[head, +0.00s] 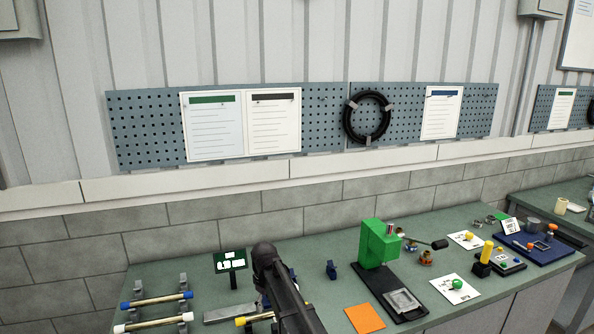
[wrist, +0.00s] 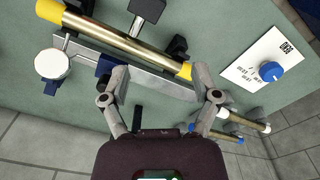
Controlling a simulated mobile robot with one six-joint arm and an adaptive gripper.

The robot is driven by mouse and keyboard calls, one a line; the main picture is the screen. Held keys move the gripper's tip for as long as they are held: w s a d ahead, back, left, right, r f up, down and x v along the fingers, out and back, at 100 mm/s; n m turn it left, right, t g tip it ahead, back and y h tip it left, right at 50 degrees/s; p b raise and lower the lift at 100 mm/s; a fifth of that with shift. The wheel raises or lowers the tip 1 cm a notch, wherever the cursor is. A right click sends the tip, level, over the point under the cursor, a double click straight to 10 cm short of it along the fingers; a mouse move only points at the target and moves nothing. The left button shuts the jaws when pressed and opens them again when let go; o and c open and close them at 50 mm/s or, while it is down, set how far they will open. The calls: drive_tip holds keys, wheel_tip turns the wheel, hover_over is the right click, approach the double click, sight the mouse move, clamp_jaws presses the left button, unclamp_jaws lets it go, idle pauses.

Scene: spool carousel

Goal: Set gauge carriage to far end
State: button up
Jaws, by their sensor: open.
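In the wrist view my gripper (wrist: 159,76) is open above the bench, its two fingers wide apart over a grey rail (wrist: 155,81). The gauge carriage (wrist: 104,65) is a dark blue block on the left part of the rail, close to my left finger; I cannot tell whether they touch. Its round white dial gauge (wrist: 52,64) sits further left. A brass rod (wrist: 130,40) with yellow ends lies alongside the rail on dark supports. In the head view my arm hides most of this station; part of the rail (head: 225,314) shows left of it.
Rods with blue ends (head: 157,300) and white ends (head: 153,323) lie on the left. A small dark display (head: 230,262) stands behind the rail. A green press (head: 375,245) and orange sheet (head: 365,318) are to the right. A card with a blue knob (wrist: 270,71) is near the rod.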

drive_tip(key=s+d+f+m+b, duration=0.4)
drive_tip(key=s+d, duration=0.6)
drive_tip(key=d, duration=0.3)
drive_tip(key=s+d+f+m+b, duration=0.5)
drive_tip(key=s+d, duration=0.5)
drive_tip(key=d, duration=0.3)
drive_tip(key=shift+s+d+f+m, duration=0.3)
drive_tip(key=shift+f+m, duration=0.1)
drive_tip(key=shift+m, duration=0.1)
drive_tip(key=shift+a, duration=0.1)
